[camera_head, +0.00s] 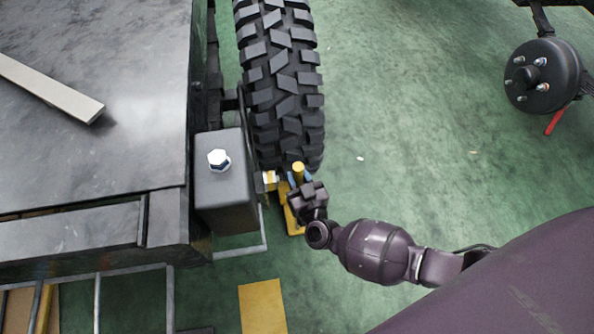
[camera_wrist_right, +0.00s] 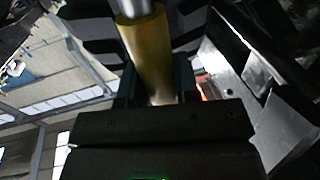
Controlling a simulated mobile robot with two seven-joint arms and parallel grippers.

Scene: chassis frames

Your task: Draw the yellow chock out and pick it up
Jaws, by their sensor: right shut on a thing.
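The yellow chock (camera_head: 293,219) is on the green floor at the near end of the large black tyre (camera_head: 281,85), with a yellow upright post (camera_head: 298,170) on it. My right gripper (camera_head: 300,180) is at the post, its fingers shut on it. In the right wrist view the yellow post (camera_wrist_right: 147,50) rises between the two dark fingers (camera_wrist_right: 158,88), and the tyre tread (camera_wrist_right: 185,22) is behind it. The gripper hides part of the chock, so I cannot tell whether the chock touches the tyre. My left gripper is not in view.
A dark box with a silver bolt (camera_head: 219,160) stands just left of the chock, beside the black chassis deck (camera_head: 100,120). A yellow floor patch (camera_head: 262,306) lies nearer. Green floor (camera_head: 420,130) is open to the right, up to a wheel hub (camera_head: 541,76).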

